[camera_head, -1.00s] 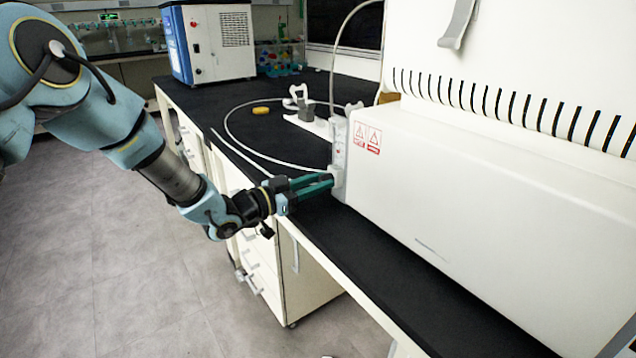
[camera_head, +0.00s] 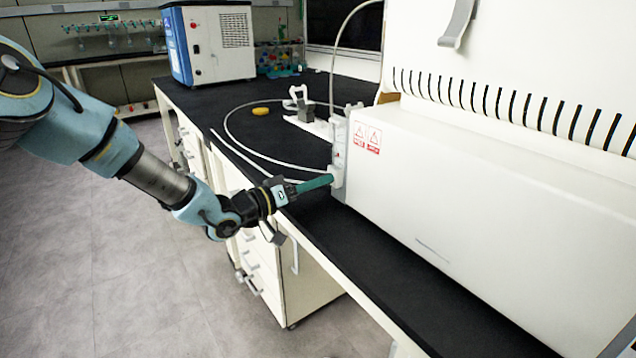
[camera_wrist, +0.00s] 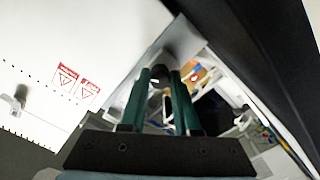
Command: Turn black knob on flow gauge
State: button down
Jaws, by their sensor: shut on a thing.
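The flow gauge (camera_head: 340,146) is a slim, upright, pale body at the left end of the big white cabinet. My gripper (camera_head: 331,179) reaches over the bench edge to the gauge's lower part. In the wrist view, the two green fingers of my gripper (camera_wrist: 160,73) are nearly parallel, with a small dark knob (camera_wrist: 158,76) between their tips. They are shut on this knob, which the fingers mostly cover. The gauge (camera_wrist: 181,44) stands just beyond the fingertips in the wrist view. In the head view the knob is hidden behind the fingers.
The white cabinet (camera_head: 480,215) stands right of the gauge. A thin white hose (camera_head: 226,124) loops over the black bench (camera_head: 300,90). A yellow object (camera_head: 261,111) and a small white stand (camera_head: 300,100) lie behind. A blue-white machine (camera_head: 210,42) stands further back.

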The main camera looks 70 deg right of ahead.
jog(key=n, duration=0.6)
jog(key=shift+w+n, duration=0.1)
jog(key=shift+n, duration=0.2)
jog(key=n, duration=0.6)
jog(key=shift+n, duration=0.3)
jog(key=c, duration=0.6)
grip_release()
jog(key=b+v, duration=0.1)
jog(key=v, duration=0.9)
jog(key=shift+w+a, duration=0.1)
jog(key=shift+a, duration=0.25)
